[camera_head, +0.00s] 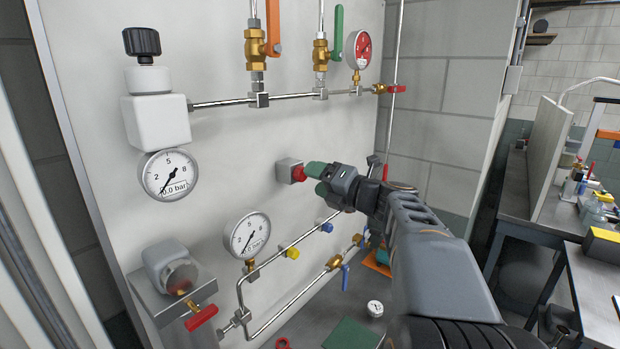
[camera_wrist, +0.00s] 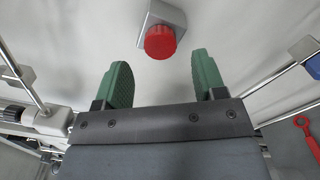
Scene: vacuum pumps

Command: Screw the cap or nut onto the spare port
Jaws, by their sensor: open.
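A red cap (camera_head: 299,174) sits on the front of a small grey square port block (camera_head: 287,168) on the white panel. In the wrist view the red cap (camera_wrist: 160,41) shows at the top centre, on the grey block (camera_wrist: 172,14). My gripper (camera_head: 317,178) has green fingers and is close in front of the cap in the head view. In the wrist view its fingers (camera_wrist: 160,75) are spread apart with nothing between them, and the cap lies just beyond their tips. How far the cap is threaded onto the port cannot be told.
Below the port, pipes carry a yellow knob (camera_head: 292,253), a blue knob (camera_head: 327,227) and a pressure gauge (camera_head: 247,235). A pipe with valves runs above. A red wrench-like tool (camera_wrist: 308,135) shows at right in the wrist view. The panel around the port is clear.

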